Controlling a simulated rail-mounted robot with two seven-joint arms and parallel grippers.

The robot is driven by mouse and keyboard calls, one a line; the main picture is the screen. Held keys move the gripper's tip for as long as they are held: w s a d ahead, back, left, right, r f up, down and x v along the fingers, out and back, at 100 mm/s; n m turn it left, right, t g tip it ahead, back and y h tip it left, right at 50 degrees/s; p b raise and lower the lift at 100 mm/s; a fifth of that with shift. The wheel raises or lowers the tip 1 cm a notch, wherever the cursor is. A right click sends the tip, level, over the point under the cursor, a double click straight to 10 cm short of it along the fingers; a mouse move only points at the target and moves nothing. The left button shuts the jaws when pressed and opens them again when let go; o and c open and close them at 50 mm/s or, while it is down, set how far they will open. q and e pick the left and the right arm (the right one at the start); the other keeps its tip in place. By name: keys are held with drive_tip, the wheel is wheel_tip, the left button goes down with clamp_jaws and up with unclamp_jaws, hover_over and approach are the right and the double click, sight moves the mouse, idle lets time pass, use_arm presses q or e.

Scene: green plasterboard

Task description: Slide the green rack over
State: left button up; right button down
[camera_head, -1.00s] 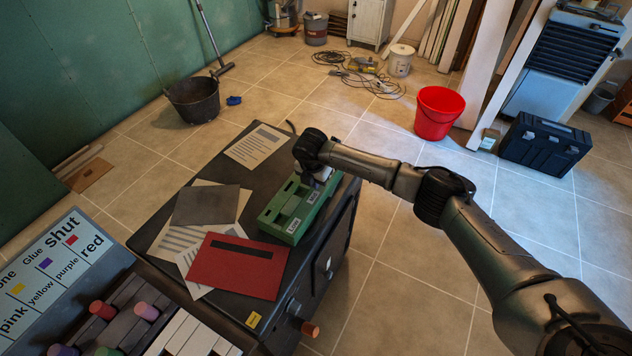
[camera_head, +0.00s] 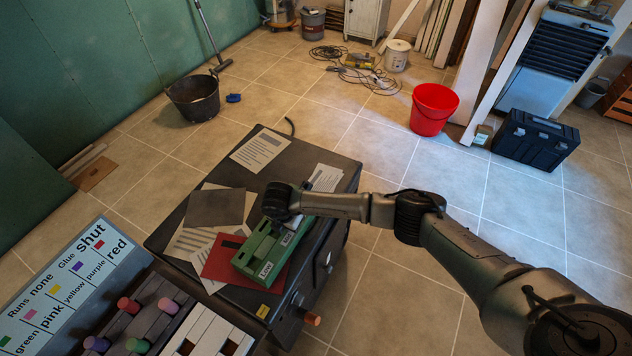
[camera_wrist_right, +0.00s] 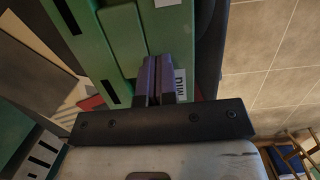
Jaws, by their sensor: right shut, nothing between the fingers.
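The green rack (camera_head: 262,256) lies on the black cabinet top (camera_head: 290,150), near its right front part, over part of a red folder (camera_head: 218,262). It has white labels on its side. In the right wrist view the rack (camera_wrist_right: 115,45) fills the upper left. My right gripper (camera_wrist_right: 153,78) has its two purple fingers together and empty, at the rack; I cannot tell whether they touch it. In the head view my right wrist covers the rack's far end and hides the fingertips. My left gripper is not in view.
A grey folder (camera_head: 215,207) and loose papers lie left of the rack. A printed sheet (camera_head: 258,150) and a white sheet (camera_head: 323,178) lie behind it. A labelled board (camera_head: 60,285) and several coloured pegs are at the lower left. A red bucket (camera_head: 433,110) stands on the floor.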

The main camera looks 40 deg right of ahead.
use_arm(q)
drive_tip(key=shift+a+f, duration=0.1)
use_arm(e)
drive_tip(key=shift+s+a+f, duration=0.15)
drive_tip(key=shift+s+f, duration=0.2)
drive_tip(key=shift+f, duration=0.15)
drive_tip(key=shift+a+r+p, duration=0.15)
drive_tip(key=shift+r+p, duration=0.55)
drive_tip(key=shift+s+a, duration=0.1)
drive_tip(key=shift+s, duration=0.15)
drive_tip(key=shift+w+d+r, duration=0.15)
drive_tip(key=shift+w+d, duration=0.1)
drive_tip(key=shift+w, duration=0.2)
drive_tip(key=s+a, duration=0.3)
drive_tip(key=a, duration=0.4)
drive_tip(key=s+a, duration=0.2)
drive_tip(key=a, duration=0.6)
drive_tip(key=s+a, duration=0.3)
drive_tip(key=a, duration=0.5)
drive_tip(key=shift+s+a, duration=0.15)
drive_tip(key=shift+s, duration=0.15)
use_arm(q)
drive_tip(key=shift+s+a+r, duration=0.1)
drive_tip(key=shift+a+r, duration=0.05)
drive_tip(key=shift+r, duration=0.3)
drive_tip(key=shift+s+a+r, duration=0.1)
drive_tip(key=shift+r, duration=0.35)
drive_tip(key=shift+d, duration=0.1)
